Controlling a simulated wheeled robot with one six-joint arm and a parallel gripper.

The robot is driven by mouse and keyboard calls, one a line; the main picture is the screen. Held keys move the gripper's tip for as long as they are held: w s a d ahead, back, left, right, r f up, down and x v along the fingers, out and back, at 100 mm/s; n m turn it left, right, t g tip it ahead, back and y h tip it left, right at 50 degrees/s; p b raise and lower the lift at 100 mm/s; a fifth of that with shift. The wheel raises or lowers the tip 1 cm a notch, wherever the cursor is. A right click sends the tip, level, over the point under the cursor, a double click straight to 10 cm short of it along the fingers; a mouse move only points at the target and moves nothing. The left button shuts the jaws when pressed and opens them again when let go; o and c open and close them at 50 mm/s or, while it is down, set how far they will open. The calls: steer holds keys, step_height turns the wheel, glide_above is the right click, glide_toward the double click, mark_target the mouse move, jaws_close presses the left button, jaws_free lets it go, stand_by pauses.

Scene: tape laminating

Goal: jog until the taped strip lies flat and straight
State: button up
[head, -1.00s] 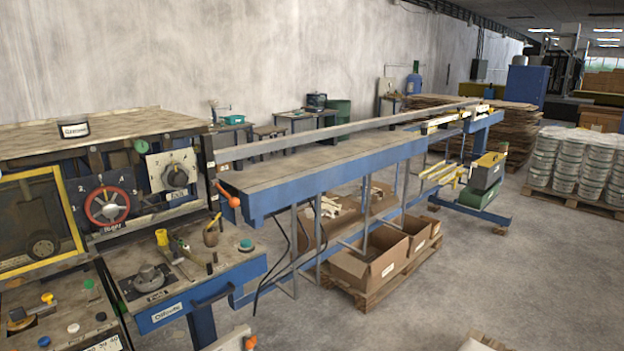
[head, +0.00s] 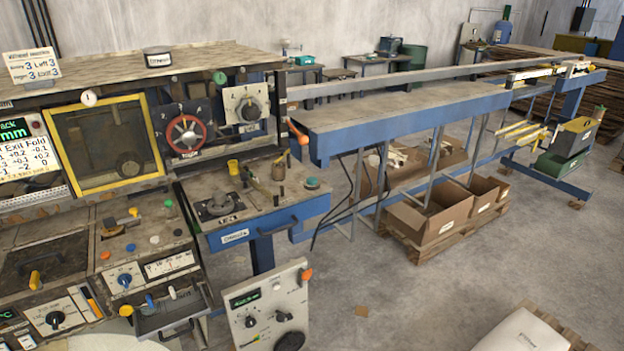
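The laminating machine fills the left of the head view, with a yellow-framed window (head: 105,143), a red handwheel dial (head: 186,133) and a white rotary selector panel (head: 246,104). A long blue outfeed table (head: 400,117) runs from it to the far right, with a grey rail (head: 420,76) behind it. I cannot make out a taped strip on the table. A control panel with knobs (head: 58,318) and a low white box with a green display (head: 268,310) stand in front. A screen (head: 25,150) at the left edge is partly cut off. My gripper is not in view.
Open cardboard boxes (head: 430,217) sit on a pallet under the table. A pale sack or box (head: 515,332) lies at the bottom right. A yellow and green unit (head: 572,145) stands at the table's far end. The floor (head: 400,300) in front is mostly clear.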

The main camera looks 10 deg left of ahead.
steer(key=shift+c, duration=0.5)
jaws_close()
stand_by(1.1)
